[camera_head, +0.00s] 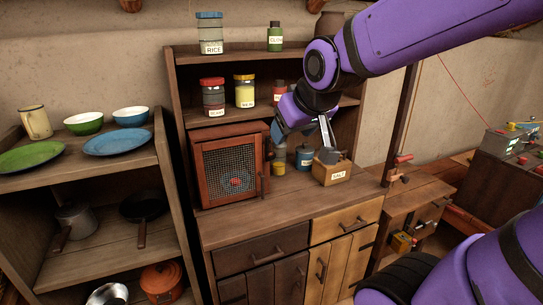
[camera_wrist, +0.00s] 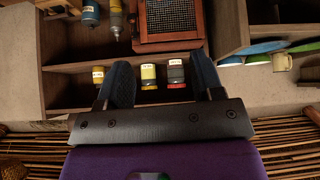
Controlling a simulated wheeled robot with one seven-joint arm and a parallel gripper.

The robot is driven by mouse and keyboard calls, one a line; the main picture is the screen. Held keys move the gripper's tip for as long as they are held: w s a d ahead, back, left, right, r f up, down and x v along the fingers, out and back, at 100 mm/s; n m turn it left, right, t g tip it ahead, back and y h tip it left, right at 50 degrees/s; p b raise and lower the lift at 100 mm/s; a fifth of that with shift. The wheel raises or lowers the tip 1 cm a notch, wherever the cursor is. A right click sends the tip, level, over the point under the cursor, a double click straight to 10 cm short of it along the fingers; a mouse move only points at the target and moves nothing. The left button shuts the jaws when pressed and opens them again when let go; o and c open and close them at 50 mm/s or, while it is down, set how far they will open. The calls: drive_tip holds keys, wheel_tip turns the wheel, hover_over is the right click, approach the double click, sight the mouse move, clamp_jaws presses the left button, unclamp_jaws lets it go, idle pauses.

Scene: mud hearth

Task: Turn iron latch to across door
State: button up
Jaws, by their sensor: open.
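The red wooden cabinet (camera_head: 197,171) with a mesh door (camera_head: 228,168) stands on the counter, its door looking shut. A small dark upright piece (camera_head: 258,187) sits at the door's right edge; I cannot tell whether it is the iron latch or a handle. The cabinet also shows at the top of the wrist view (camera_wrist: 170,38), cut off by the frame edge. My gripper (camera_head: 278,131) is near the cabinet's upper right corner in the head view, apart from the dark piece. In the wrist view its two blue fingers (camera_wrist: 162,72) are spread with nothing held between them.
A salt box (camera_head: 333,174), a blue jar (camera_head: 305,157) and a yellow cup (camera_head: 279,167) stand right of the cabinet. Labelled jars (camera_head: 213,97) fill the shelf above. The counter front (camera_head: 290,207) is clear. A dish shelf (camera_head: 75,160) stands left.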

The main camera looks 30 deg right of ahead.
drive_tip(key=w+d+f+t, duration=0.2)
drive_tip(key=w+d+f, duration=0.15)
drive_tip(key=w, duration=0.75)
drive_tip(key=t+h, duration=0.1)
drive_tip(key=t, duration=0.4)
approach(273, 156)
drive_tip(key=a+r, duration=0.4)
drive_tip(key=r, duration=0.1)
drive_tip(key=d+f+m+t+h, duration=0.1)
drive_tip(key=d+f+t, duration=0.2)
drive_tip(key=f, duration=0.5)
drive_tip(key=w, duration=0.3)
drive_tip(key=w+d, duration=0.1)
drive_tip(key=w, duration=0.3)
drive_tip(key=w+d, duration=0.1)
drive_tip(key=w, duration=0.2)
drive_tip(key=shift+w+r, duration=0.1)
drive_tip(key=shift+w, duration=0.05)
drive_tip(key=c, duration=0.9)
